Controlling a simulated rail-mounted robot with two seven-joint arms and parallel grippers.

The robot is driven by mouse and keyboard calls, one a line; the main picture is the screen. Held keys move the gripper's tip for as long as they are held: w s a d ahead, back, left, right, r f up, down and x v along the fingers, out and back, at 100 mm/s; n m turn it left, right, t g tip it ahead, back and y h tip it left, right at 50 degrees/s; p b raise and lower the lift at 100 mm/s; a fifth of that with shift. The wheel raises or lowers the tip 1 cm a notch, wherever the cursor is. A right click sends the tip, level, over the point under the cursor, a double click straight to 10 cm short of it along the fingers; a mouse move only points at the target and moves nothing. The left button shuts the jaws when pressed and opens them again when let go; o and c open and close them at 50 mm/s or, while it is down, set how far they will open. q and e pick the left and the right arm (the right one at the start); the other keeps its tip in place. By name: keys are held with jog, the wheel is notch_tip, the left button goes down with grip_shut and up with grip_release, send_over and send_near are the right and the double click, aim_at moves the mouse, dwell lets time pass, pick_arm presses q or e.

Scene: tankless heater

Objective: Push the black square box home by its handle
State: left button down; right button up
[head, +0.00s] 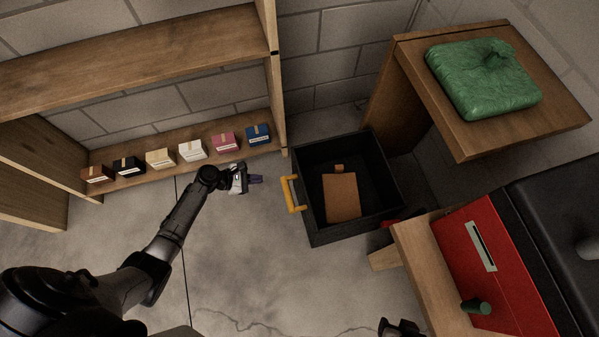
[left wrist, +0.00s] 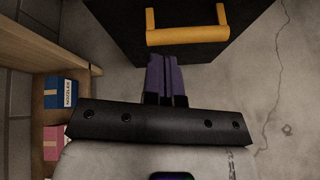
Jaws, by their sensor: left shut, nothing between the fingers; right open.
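The black square box (head: 318,224) stands open-topped on the concrete floor, right of the shelf's end. Its yellow handle (head: 291,193) is on the side facing my left gripper. The box (left wrist: 119,38) and the handle (left wrist: 187,36) also fill the top of the left wrist view. My left gripper (head: 256,180) is shut and empty, just left of the handle with a gap between. In the left wrist view its purple fingertips (left wrist: 165,62) point at the handle from below it. My right gripper (head: 398,326) is open at the bottom edge, partly cut off.
A brown item (head: 341,198) lies inside the box. Several small boxes (head: 192,150) line the low wooden shelf (head: 200,165). A wooden table (head: 470,142) with a green bundle (head: 485,78) stands behind right. A red case (head: 490,265) is at right. Floor left of the box is clear.

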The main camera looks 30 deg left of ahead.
aim_at(282, 182)
pick_arm(q)
jog(key=w+d+f+n+b, duration=0.1)
jog(key=w+d+f+b, duration=0.1)
jog(key=w+d, duration=0.1)
jog(key=w+d+f+n+b, duration=0.2)
jog(key=w+d+f+b, duration=0.1)
jog(key=shift+w+d+f, duration=0.1)
jog(key=shift+f, duration=0.15)
jog(key=shift+w+d+r+b, duration=0.15)
jog(key=shift+w+d+b, duration=0.35)
jog(key=shift+w+d, duration=0.25)
jog(key=shift+w+d+r+b, duration=0.1)
jog(key=shift+w+d+b, duration=0.2)
jog(key=shift+w+d, duration=0.35)
